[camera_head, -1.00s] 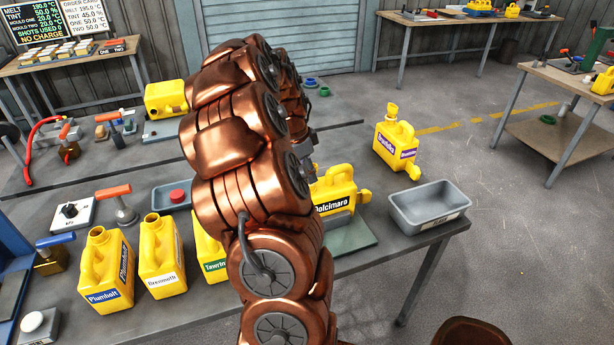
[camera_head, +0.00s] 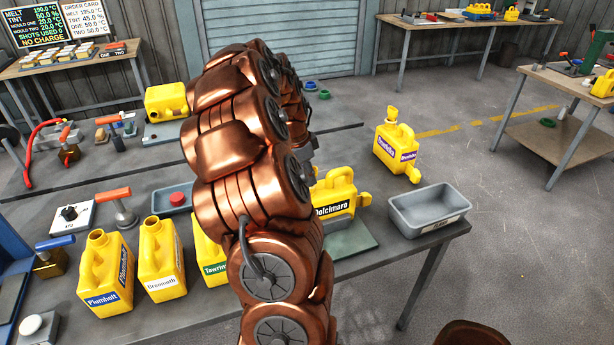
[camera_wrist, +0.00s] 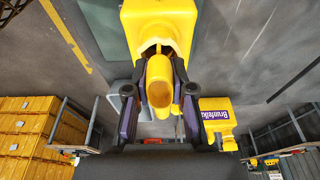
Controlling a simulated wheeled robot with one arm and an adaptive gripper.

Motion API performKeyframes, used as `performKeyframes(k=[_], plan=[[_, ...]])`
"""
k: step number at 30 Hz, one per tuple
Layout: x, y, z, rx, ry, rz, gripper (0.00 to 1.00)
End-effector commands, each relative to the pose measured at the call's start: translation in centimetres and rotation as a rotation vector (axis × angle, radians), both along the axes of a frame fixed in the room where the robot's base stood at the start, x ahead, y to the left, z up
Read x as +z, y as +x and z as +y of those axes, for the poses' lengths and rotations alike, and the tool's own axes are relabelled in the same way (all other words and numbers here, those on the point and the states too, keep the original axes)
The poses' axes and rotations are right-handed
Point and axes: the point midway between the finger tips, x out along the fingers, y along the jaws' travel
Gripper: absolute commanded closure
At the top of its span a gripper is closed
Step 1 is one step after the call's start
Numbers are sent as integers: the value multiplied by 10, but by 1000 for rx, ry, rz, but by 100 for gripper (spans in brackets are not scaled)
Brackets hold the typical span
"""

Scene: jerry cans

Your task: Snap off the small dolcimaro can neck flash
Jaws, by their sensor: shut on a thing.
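The yellow Dolcimaro can (camera_head: 340,184) stands on a grey-green plate on the near table, its left part hidden behind my arm. The flash adjoins a yellow can body (camera_wrist: 160,22), whose label is out of sight there. In the head view, my arm hides the gripper and the can's neck.
A grey bin (camera_head: 430,208) stands at the table's right corner. A yellow can with a purple label (camera_head: 395,147) stands behind; it also shows in the wrist view (camera_wrist: 217,118). Open floor lies to the right.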

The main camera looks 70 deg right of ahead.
Motion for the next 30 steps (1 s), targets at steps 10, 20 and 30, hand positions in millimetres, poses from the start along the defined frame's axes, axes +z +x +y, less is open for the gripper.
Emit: performKeyframes(k=[10,20,30], plan=[[0,0,0,57,1,-1,100],[16,0,-1,57,-1,0,100],[37,0,0,55,2,0,100]])
